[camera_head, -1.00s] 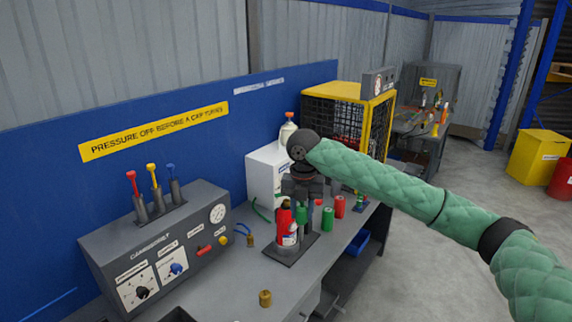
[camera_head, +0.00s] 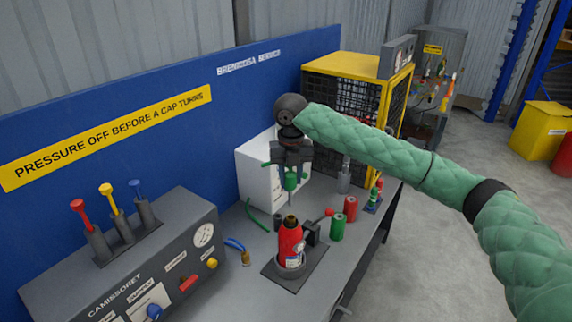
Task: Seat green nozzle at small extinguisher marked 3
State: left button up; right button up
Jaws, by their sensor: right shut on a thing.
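A small red extinguisher (camera_head: 290,243) stands upright in a dark holder on a dark plate (camera_head: 271,272) on the bench; its top is dark with a brass tone. A pale label shows on its front, but I cannot read a number. My right gripper (camera_head: 291,172) points down above and slightly behind the extinguisher. It is shut on the green nozzle (camera_head: 290,182), which hangs upright with a thin grey lower end. The nozzle appears apart from the extinguisher's top. My left gripper is not in view.
A green cylinder (camera_head: 338,228) and a red cylinder (camera_head: 350,207) stand right of the extinguisher. A grey control panel (camera_head: 190,238) with levers is at left. A white box (camera_head: 257,180) and a yellow-framed cage (camera_head: 325,65) stand behind. Bare bench lies in front.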

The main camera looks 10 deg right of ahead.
aim_at(291, 198)
jog(key=shift+s+r, duration=0.4)
jog(key=shift+s, duration=0.55)
jog(key=shift+w+f, duration=0.65)
jog(key=shift+f, duration=0.35)
jog(key=shift+f+b, duration=0.25)
jog(key=shift+b, duration=0.2)
jog(key=shift+s+f+b, duration=0.2)
jog(key=shift+s+b, duration=0.2)
jog(key=shift+b, duration=0.05)
jog(key=shift+w+f, duration=0.2)
jog(key=shift+f, duration=0.25)
jog(key=shift+w+f+b, duration=0.1)
jog(key=shift+f+b, duration=0.1)
jog(key=shift+b, duration=0.2)
jog(key=shift+f, duration=0.25)
jog(key=shift+f+b, duration=0.5)
jog(key=shift+b, duration=0.1)
jog(key=shift+f, duration=0.2)
jog(key=shift+f+b, duration=0.6)
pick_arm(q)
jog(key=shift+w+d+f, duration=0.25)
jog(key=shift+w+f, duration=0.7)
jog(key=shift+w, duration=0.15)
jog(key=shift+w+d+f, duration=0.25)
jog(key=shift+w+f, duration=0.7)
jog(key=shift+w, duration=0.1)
pick_arm(e)
jog(key=shift+f, duration=0.35)
